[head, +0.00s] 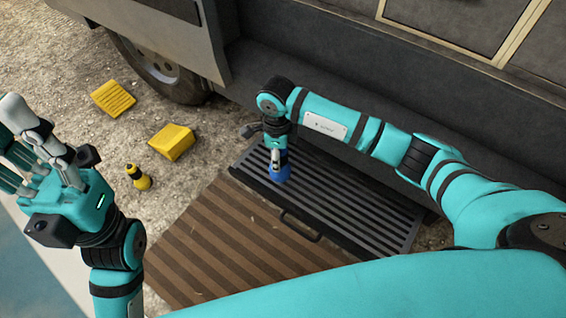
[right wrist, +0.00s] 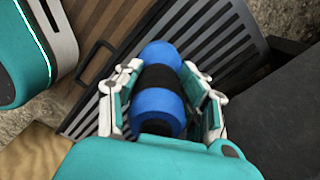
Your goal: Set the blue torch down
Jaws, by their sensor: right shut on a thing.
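The blue torch (head: 280,172) is upright or nearly so, low over the dark ridged platform (head: 345,205) beside the van. I cannot tell whether its lower end touches the slats. In the right wrist view the torch (right wrist: 158,106) is blue with a wide black band, and a finger is closed on each side of it. My right gripper (head: 276,157) is shut on it. My left gripper (head: 20,145) is at the left edge of the head view, away from the torch, with its fingers apart and nothing seen between them.
A yellow-and-black torch (head: 138,177), a yellow block (head: 172,142) and a yellow ridged piece (head: 113,98) lie on the gravel. A brown slatted mat (head: 205,245) lies in front of the platform, which has a handle (head: 300,226). The van's wheel (head: 155,65) stands behind.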

